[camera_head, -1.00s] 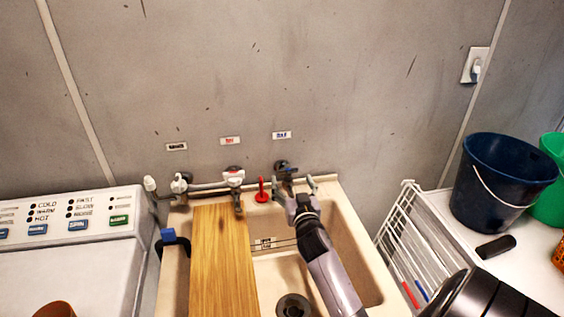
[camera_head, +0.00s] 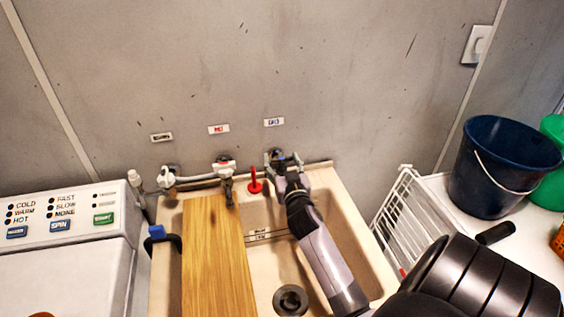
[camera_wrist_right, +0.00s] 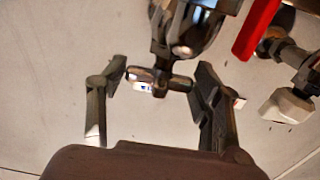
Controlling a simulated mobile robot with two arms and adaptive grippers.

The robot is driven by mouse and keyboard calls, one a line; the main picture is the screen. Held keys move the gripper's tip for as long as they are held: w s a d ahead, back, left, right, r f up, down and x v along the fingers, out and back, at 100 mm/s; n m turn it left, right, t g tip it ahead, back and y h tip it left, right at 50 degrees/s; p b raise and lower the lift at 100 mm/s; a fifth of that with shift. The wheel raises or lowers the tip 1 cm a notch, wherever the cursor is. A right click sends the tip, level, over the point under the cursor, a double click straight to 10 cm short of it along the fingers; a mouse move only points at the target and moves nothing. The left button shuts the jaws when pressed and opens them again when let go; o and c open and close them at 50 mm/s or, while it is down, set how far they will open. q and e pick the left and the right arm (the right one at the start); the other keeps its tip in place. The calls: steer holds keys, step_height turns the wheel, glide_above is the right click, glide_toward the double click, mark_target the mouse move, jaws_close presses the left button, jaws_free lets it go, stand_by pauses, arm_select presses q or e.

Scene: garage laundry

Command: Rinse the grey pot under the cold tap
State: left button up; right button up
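The cold tap (camera_head: 276,153) is on the wall below the blue-lettered label (camera_head: 274,122), partly hidden by my right gripper (camera_head: 284,162). In the right wrist view the tap's cross-shaped handle (camera_wrist_right: 160,82) sits between the two spread fingers of my right gripper (camera_wrist_right: 158,88), with gaps on both sides. That gripper is open and holds nothing. The sink (camera_head: 347,235) lies below, with a dark drain (camera_head: 290,300) in its floor. I see no grey pot in either view. My left gripper is not in view.
A wooden board (camera_head: 213,255) covers the sink's left part. A red upright piece (camera_head: 254,183) and the red-labelled tap (camera_head: 224,167) stand left of my gripper. A white rack (camera_head: 403,215) and dark blue bucket (camera_head: 503,165) are at right. The washer (camera_head: 65,260) is at left.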

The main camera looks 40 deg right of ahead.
steer(key=c, duration=0.7)
steer(key=shift+d+r+n+t+y+p, duration=0.1)
steer(key=shift+r+n+t+y+p, duration=0.25)
steer(key=shift+n+y+p, duration=0.6)
steer(key=shift+f+t+y+p, duration=0.1)
steer(key=shift+t+y+p, duration=0.15)
steer(key=shift+y+p, duration=0.35)
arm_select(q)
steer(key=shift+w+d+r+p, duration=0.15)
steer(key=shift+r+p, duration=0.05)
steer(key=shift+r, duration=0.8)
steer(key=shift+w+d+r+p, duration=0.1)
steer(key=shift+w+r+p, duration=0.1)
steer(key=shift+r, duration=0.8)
arm_select(e)
steer(key=shift+f+n+t+y, duration=0.15)
steer(key=shift+n+t+y, duration=0.15)
steer(key=shift+n+y, duration=0.55)
steer(key=o, duration=1.2)
steer(key=shift+c, duration=0.2)
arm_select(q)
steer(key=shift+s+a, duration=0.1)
